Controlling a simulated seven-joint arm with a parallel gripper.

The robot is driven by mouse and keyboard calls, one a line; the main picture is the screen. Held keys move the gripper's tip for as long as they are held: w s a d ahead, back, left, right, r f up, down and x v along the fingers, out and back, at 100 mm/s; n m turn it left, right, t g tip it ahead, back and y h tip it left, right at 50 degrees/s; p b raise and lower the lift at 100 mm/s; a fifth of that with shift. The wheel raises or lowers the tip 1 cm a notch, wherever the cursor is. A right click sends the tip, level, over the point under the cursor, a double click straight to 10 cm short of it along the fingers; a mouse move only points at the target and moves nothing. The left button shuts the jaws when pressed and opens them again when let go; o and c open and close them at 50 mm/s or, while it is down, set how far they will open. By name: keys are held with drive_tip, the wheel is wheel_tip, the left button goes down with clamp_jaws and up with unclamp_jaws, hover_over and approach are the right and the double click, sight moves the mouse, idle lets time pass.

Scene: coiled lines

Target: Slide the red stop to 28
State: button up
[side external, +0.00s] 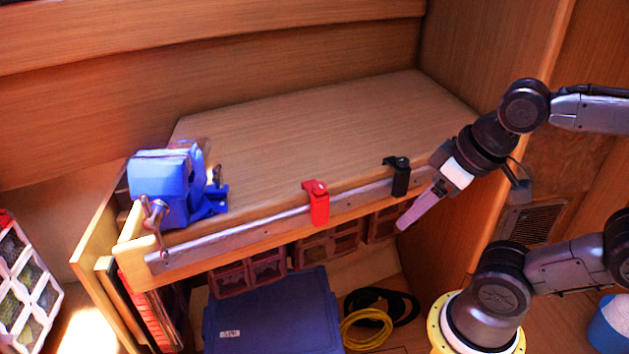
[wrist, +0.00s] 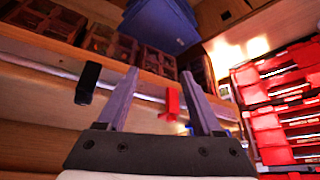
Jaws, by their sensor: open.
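The red stop (side external: 317,203) sits on the metal rail (side external: 255,223) along the bench's front edge, near the rail's middle. A black stop (side external: 398,176) sits on the same rail to its right. My gripper (side external: 404,226) is in front of the rail's right end, below and right of the black stop, apart from both stops. In the wrist view my gripper (wrist: 164,84) is open and empty; the red stop (wrist: 173,103) appears between the fingers, farther off, and the black stop (wrist: 88,82) is left of them. No scale numbers can be read on the rail.
A blue vise (side external: 168,185) is mounted at the bench's left end. Below the rail are small drawers (side external: 268,265), a blue box (side external: 272,315), and coiled yellow (side external: 366,328) and black lines. The bench top (side external: 310,125) is mostly clear.

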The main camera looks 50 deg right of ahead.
wheel_tip(320, 180, up, 7)
drive_tip(key=w+m+g, duration=0.1)
drive_tip(key=m, duration=0.1)
wheel_tip(320, 180, up, 6)
drive_tip(key=m+g, duration=0.3)
drive_tip(key=g, duration=0.1)
hover_over(315, 203)
drive_tip(key=w+d, duration=0.3)
drive_tip(key=f, duration=1.3)
drive_tip(key=shift+s+f, duration=0.15)
drive_tip(key=shift+s, duration=0.15)
clamp_jaws()
